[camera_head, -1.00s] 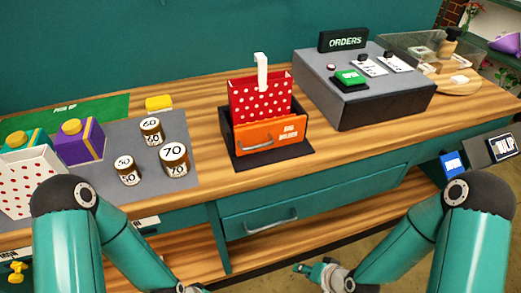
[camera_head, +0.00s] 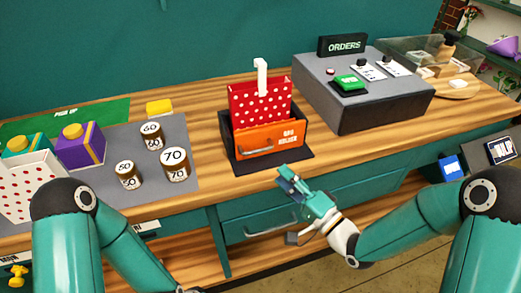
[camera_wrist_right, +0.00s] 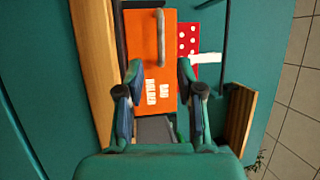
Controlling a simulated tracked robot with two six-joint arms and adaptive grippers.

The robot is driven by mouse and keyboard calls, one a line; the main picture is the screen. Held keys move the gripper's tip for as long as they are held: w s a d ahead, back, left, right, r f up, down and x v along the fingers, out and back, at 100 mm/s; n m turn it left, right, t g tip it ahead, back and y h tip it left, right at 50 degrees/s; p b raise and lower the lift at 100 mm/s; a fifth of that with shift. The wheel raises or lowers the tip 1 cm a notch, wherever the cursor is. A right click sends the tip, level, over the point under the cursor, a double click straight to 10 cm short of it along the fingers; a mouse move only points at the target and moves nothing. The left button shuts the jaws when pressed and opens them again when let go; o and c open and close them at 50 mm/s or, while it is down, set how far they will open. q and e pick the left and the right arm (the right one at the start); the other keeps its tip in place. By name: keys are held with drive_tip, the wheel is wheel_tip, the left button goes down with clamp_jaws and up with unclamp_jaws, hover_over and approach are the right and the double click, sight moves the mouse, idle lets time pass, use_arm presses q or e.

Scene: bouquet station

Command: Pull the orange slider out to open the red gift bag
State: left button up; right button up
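The red gift bag with white dots (camera_head: 258,106) stands upright in a dark holder (camera_head: 240,166) on the bench, a white strip rising above it. The orange slider (camera_head: 268,141) is the holder's front panel, with a grey handle and white lettering. It also shows in the right wrist view (camera_wrist_right: 143,45), its handle (camera_wrist_right: 160,35) ahead between the fingers. My right gripper (camera_head: 284,178) is in front of the holder, below and right of the slider. Its fingers are spread with nothing between them (camera_wrist_right: 160,68). My left gripper is out of view; only its arm shows at the lower left.
A grey ORDERS console (camera_head: 372,95) with a green button stands right of the holder. Several numbered jars (camera_head: 174,164), a purple box (camera_head: 80,150) and a white dotted box (camera_head: 28,185) stand left. A teal drawer (camera_head: 262,220) with a handle is below the bench edge.

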sight(270, 139)
drive_tip(key=p+x, duration=0.2)
drive_tip(key=x, duration=0.7)
drive_tip(key=shift+w+a, duration=0.1)
drive_tip(key=shift+w, duration=0.05)
clamp_jaws()
drive_tip(key=shift+f, duration=0.1)
